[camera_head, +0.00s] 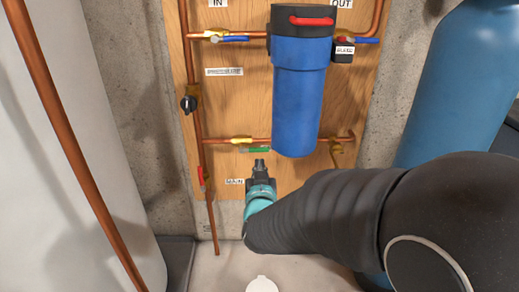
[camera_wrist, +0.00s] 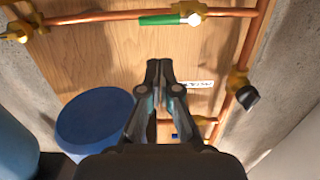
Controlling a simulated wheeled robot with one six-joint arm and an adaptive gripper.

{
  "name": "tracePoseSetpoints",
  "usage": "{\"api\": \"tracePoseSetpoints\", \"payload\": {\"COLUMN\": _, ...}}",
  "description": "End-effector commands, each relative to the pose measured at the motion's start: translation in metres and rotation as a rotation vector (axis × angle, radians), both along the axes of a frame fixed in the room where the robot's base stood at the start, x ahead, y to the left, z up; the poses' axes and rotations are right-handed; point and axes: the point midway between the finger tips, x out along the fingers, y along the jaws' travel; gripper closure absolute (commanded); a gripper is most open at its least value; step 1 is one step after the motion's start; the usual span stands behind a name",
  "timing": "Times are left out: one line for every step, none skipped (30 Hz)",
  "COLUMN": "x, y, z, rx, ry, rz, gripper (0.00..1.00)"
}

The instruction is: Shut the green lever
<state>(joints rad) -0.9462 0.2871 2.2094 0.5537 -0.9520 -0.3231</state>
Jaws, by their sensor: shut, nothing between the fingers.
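The green lever (camera_head: 255,150) sits on the lower horizontal copper pipe, at a brass valve (camera_head: 240,139), left of the blue filter housing. It lies roughly parallel to the pipe. In the wrist view the green lever (camera_wrist: 160,20) shows near the top, beside a white knob-like pivot (camera_wrist: 194,19). My gripper (camera_head: 260,163) is just below the lever in the head view, fingers pointing up toward it. In the wrist view my gripper (camera_wrist: 159,66) has its fingertips close together, shut and empty. The fingertips appear apart from the lever; the exact depth gap is hard to tell.
The blue filter housing (camera_head: 299,95) hangs close right of the lever. A red lever (camera_head: 201,175) and a black knob (camera_head: 188,104) are on the left vertical pipe. A blue lever (camera_head: 235,39) is above. A blue tank (camera_head: 455,80) stands right, a white cylinder (camera_head: 60,180) left.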

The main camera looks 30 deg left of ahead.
Motion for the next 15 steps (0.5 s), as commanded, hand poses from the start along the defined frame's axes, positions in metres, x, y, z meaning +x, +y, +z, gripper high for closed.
{"api": "tracePoseSetpoints", "payload": {"x": 0.0, "y": 0.0, "z": 0.0, "rx": 0.0, "ry": 0.0, "rz": 0.0, "gripper": 1.0}}
{"api": "tracePoseSetpoints", "payload": {"x": 0.0, "y": 0.0, "z": 0.0, "rx": 0.0, "ry": 0.0, "rz": 0.0, "gripper": 1.0}}
{"api": "tracePoseSetpoints", "payload": {"x": 0.0, "y": 0.0, "z": 0.001, "rx": 0.001, "ry": 0.0, "rz": 0.0, "gripper": 1.0}}
{"api": "tracePoseSetpoints", "payload": {"x": 0.0, "y": 0.0, "z": 0.001, "rx": 0.001, "ry": 0.0, "rz": 0.0, "gripper": 1.0}}
{"api": "tracePoseSetpoints", "payload": {"x": 0.0, "y": -0.001, "z": 0.0, "rx": 0.0, "ry": 0.001, "rz": 0.0, "gripper": 1.0}}
{"api": "tracePoseSetpoints", "payload": {"x": 0.0, "y": 0.0, "z": 0.0, "rx": 0.0, "ry": 0.001, "rz": 0.0, "gripper": 1.0}}
{"api": "tracePoseSetpoints", "payload": {"x": 0.001, "y": 0.0, "z": 0.0, "rx": 0.0, "ry": 0.001, "rz": 0.0, "gripper": 1.0}}
{"api": "tracePoseSetpoints", "payload": {"x": 0.001, "y": 0.0, "z": 0.0, "rx": 0.0, "ry": 0.001, "rz": 0.0, "gripper": 1.0}}
{"api": "tracePoseSetpoints", "payload": {"x": 0.003, "y": 0.001, "z": 0.0, "rx": 0.0, "ry": 0.001, "rz": 0.0, "gripper": 1.0}}
{"api": "tracePoseSetpoints", "payload": {"x": 0.005, "y": 0.002, "z": 0.0, "rx": 0.0, "ry": 0.001, "rz": -0.001, "gripper": 1.0}}
{"api": "tracePoseSetpoints", "payload": {"x": 0.007, "y": 0.003, "z": 0.0, "rx": 0.0, "ry": 0.001, "rz": -0.001, "gripper": 1.0}}
{"api": "tracePoseSetpoints", "payload": {"x": 0.011, "y": 0.005, "z": 0.0, "rx": 0.0, "ry": 0.002, "rz": -0.001, "gripper": 1.0}}
{"api": "tracePoseSetpoints", "payload": {"x": 0.014, "y": 0.007, "z": 0.0, "rx": 0.0, "ry": 0.002, "rz": 0.0, "gripper": 1.0}}
{"api": "tracePoseSetpoints", "payload": {"x": 0.018, "y": 0.009, "z": -0.001, "rx": 0.0, "ry": 0.002, "rz": 0.0, "gripper": 1.0}}
{"api": "tracePoseSetpoints", "payload": {"x": 0.023, "y": 0.012, "z": -0.001, "rx": 0.0, "ry": 0.002, "rz": 0.0, "gripper": 1.0}}
